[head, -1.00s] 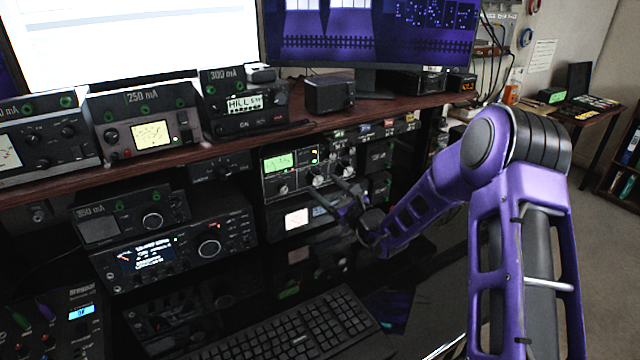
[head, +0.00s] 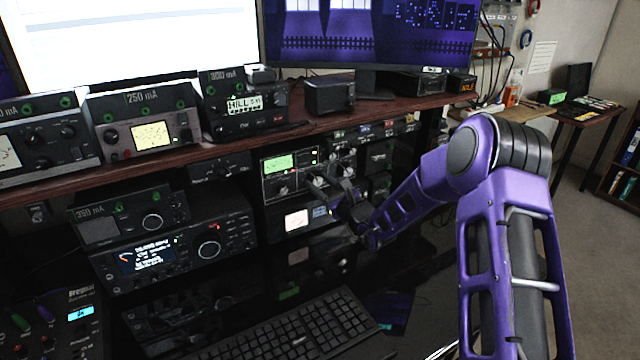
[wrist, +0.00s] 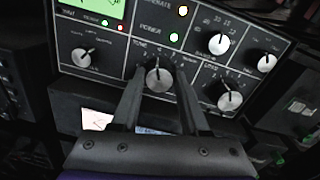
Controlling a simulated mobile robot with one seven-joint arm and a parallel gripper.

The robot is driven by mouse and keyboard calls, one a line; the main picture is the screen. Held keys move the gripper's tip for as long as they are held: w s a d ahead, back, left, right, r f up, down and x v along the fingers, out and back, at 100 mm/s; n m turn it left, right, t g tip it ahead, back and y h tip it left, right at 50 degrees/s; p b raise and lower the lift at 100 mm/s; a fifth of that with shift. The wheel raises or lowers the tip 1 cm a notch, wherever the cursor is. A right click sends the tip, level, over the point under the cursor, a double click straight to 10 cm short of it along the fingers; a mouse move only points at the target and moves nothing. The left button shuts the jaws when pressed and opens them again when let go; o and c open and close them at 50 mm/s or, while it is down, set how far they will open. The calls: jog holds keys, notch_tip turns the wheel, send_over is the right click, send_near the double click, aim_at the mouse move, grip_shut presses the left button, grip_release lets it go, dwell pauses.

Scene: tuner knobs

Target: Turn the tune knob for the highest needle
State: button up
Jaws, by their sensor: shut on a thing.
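The tune knob (wrist: 158,77) is a pale round knob under the "TUNE" label on a dark panel. My gripper (wrist: 159,75) has one finger on each side of it and is shut on it. In the head view, my gripper (head: 338,192) reaches the front of the tuner (head: 265,188), hiding part of its lower right. The tuner's green meter (head: 280,163) is lit; its needle is too small to read there. In the wrist view the meter (wrist: 97,8) is cut off by the top edge, and I cannot tell the needle's height.
Other knobs sit close around, at left (wrist: 82,57), upper right (wrist: 219,43) and lower right (wrist: 230,100). A white-screened unit (head: 297,219) is below the tuner. A radio (head: 180,250) stands to the left, a keyboard (head: 290,330) in front. The wooden shelf (head: 300,132) overhangs.

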jog(key=shift+m+p, duration=0.5)
jog(key=shift+m, duration=0.9)
grip_shut()
jog(key=shift+m, duration=0.6)
jog(key=o, duration=1.2)
grip_release()
jog(key=p+v, duration=0.1)
jog(key=v, duration=1.6)
jog(key=shift+s+d+f, duration=0.1)
jog(key=shift+s+f, duration=0.05)
jog(key=shift+s, duration=0.1)
jog(key=shift+c, duration=0.2)
